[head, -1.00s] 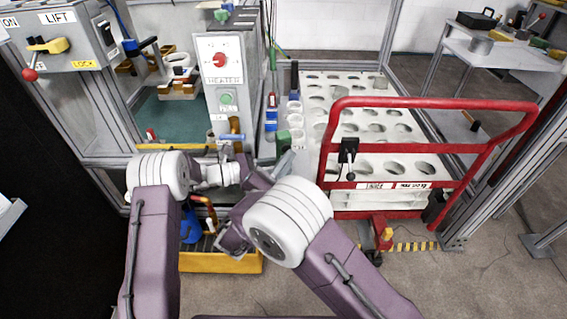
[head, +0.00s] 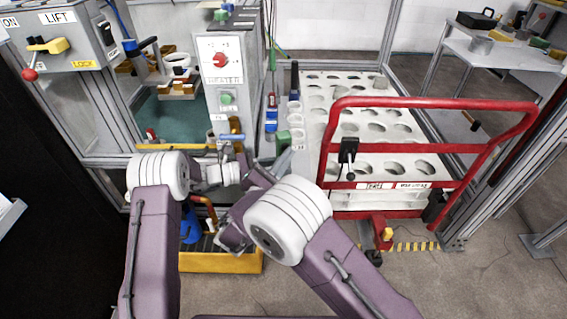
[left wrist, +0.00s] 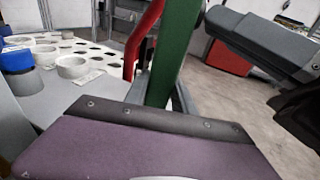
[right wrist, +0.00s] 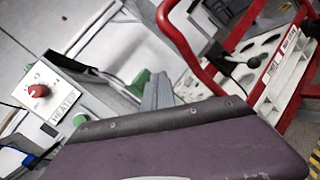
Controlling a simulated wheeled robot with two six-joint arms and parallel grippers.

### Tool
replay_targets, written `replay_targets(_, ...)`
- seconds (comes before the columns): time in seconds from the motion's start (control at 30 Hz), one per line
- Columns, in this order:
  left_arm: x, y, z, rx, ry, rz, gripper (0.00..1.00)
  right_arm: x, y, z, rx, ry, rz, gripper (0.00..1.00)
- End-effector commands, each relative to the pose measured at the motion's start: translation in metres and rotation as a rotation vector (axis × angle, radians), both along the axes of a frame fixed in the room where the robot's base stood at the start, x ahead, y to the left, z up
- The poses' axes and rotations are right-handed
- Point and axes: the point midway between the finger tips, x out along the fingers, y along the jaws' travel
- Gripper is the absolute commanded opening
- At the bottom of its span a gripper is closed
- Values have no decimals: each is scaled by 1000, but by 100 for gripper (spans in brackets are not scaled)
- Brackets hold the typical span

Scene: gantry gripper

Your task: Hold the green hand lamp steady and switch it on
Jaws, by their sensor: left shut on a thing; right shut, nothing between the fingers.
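The green hand lamp (left wrist: 178,55) stands out as an upright green bar in the left wrist view. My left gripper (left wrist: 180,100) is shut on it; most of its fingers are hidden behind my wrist. My right gripper (left wrist: 217,22) comes in from the right in that view, shut and empty, its tip close beside the lamp's upper part. I cannot tell whether they touch. In the head view the right gripper (head: 286,158) is small, beside a green part (head: 282,140). The right wrist view shows its grey fingers (right wrist: 158,92). The lamp's switch and any light are not visible.
The grey heater box (head: 218,105) stands left of the grippers. White cups (head: 296,120) line the edge of the white holed rack (head: 340,115). A red cart handle (head: 440,103) rises at right. A yellow tray (head: 215,263) is below my arms. Floor is open at lower right.

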Motion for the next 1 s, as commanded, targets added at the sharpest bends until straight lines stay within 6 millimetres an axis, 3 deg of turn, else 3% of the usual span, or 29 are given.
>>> replay_targets(0.73,0,0,0,0,-1,-1,2,-9,-3,0,1,0,1,0)
replay_targets(1.0,0,0,0,0,-1,0,2,-38,-11,0,-1,1,3,0)
